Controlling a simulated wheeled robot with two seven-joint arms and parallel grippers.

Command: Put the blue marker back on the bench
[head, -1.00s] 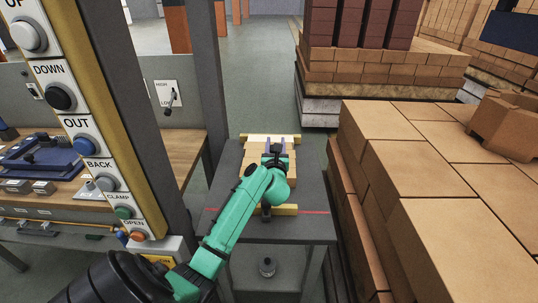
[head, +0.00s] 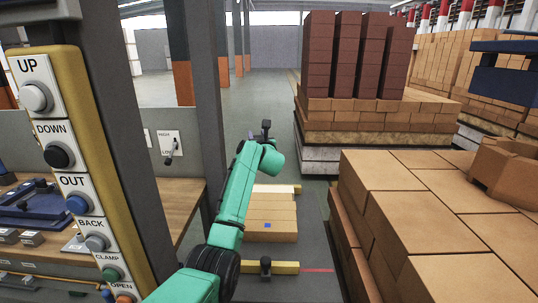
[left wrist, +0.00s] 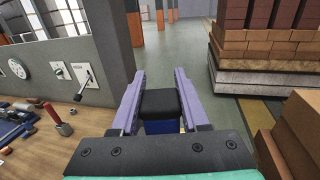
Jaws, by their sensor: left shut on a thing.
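My left gripper (head: 266,131) is raised above the far end of the grey table, at the end of the green arm. In the left wrist view its two purple fingers (left wrist: 159,78) are shut on the blue marker (left wrist: 160,127), a blocky thing with a black upper part and blue below. The marker's lower end is hidden by the gripper body. The wooden bench (head: 184,190) is left of the arm, behind the grey post; it also shows at the left of the wrist view (left wrist: 75,140). My right gripper is out of view.
Tan bricks (head: 270,210) with a small blue mark (head: 267,226) lie on the grey table (head: 312,255) between yellow bars. A button panel (head: 72,160) and a grey post (head: 209,100) stand at left. Brick stacks (head: 430,215) fill the right side.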

